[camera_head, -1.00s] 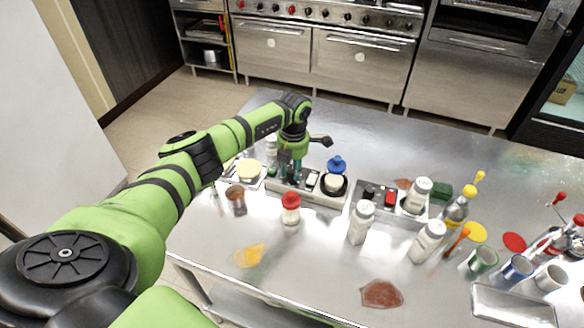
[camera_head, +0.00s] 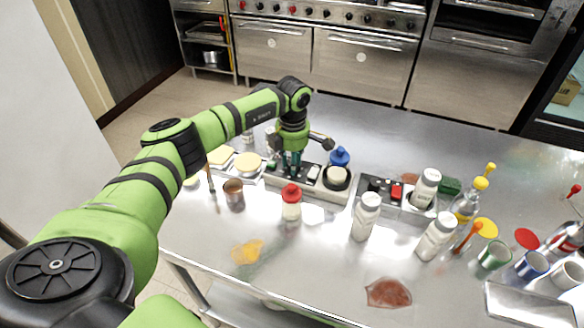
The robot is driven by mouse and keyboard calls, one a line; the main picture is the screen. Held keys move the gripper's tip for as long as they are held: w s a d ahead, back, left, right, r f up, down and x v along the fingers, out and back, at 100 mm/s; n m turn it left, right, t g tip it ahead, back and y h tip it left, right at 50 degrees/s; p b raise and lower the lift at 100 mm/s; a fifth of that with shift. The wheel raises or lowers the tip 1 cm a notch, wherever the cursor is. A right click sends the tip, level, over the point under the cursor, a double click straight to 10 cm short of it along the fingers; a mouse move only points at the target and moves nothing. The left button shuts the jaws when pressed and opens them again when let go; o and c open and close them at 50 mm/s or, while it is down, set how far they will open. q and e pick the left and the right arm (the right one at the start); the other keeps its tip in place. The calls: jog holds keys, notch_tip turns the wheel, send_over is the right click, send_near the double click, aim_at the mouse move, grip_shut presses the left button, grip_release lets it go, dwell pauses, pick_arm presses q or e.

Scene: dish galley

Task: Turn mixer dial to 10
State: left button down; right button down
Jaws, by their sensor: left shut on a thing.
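A low grey panel (camera_head: 323,191) stands on the steel counter, with a white switch and a round cream-topped black piece at its right end. A second grey panel with a red switch (camera_head: 396,192) stands to its right. I cannot tell for certain which panel is the mixer, and no dial number is readable. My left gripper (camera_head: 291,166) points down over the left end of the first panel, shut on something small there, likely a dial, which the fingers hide. My right gripper is not in view.
A red-capped bottle (camera_head: 291,203) and a brown cup (camera_head: 234,195) stand in front of the panel. A blue-capped item (camera_head: 340,158) is close behind it. White bottles (camera_head: 366,217) stand to the right.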

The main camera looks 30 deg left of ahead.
pick_arm(q)
jog(key=m+b, duration=0.1)
jog(key=m, duration=0.1)
jog(key=m+b, duration=0.2)
jog(key=shift+d+f+m, duration=0.15)
jog(key=shift+m, duration=0.15)
jog(key=m+b, duration=0.2)
jog(key=m, duration=0.1)
jog(key=shift+m, duration=0.3)
jog(key=m+b, duration=0.2)
jog(key=m, duration=0.2)
jog(key=shift+m+h, duration=0.3)
jog(key=shift+s+m+b, duration=0.1)
jog(key=shift+m+b, duration=0.55)
jog(key=shift+m, duration=1.95)
jog(key=c, duration=1)
grip_release()
jog(key=shift+o, duration=0.2)
